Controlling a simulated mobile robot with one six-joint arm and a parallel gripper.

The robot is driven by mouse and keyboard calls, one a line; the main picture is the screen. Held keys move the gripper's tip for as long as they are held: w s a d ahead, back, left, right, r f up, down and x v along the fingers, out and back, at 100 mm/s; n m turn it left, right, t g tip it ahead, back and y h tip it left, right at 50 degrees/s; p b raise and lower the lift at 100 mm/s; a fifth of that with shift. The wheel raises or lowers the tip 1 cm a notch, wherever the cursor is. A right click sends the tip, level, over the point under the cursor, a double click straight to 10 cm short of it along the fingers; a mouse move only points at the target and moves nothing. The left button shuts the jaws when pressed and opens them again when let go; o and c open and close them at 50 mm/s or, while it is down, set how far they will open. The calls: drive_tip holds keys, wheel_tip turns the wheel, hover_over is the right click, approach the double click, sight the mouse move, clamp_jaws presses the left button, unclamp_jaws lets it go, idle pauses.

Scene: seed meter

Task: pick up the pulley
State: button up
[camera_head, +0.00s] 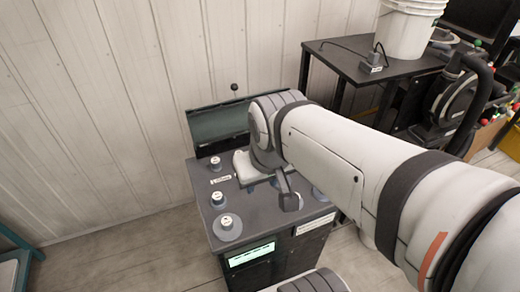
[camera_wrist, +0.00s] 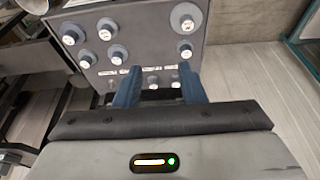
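Several grey round pieces with white labelled tops stand on a dark machine top (camera_head: 250,205). Which of them is the pulley I cannot tell. In the head view one sits on a wide grey disc (camera_head: 227,228) at the front left corner, with a second (camera_head: 218,199) and a third (camera_head: 215,163) behind it. The wrist view shows a large one (camera_wrist: 186,18) and others, including one (camera_wrist: 117,54) near the left finger. My gripper (camera_wrist: 161,72) is open, its two blue fingers apart with nothing held between them. In the head view my arm hides part of the machine top.
A dark raised panel (camera_head: 219,122) stands at the back of the machine, by the wall. A green-lit display (camera_head: 251,254) is on its front. A black table (camera_head: 350,60) with a white bucket (camera_head: 408,30) stands at the back right. Floor left of the machine is clear.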

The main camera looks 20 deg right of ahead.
drive_tip(key=shift+o, duration=0.2)
drive_tip(key=shift+s, duration=0.1)
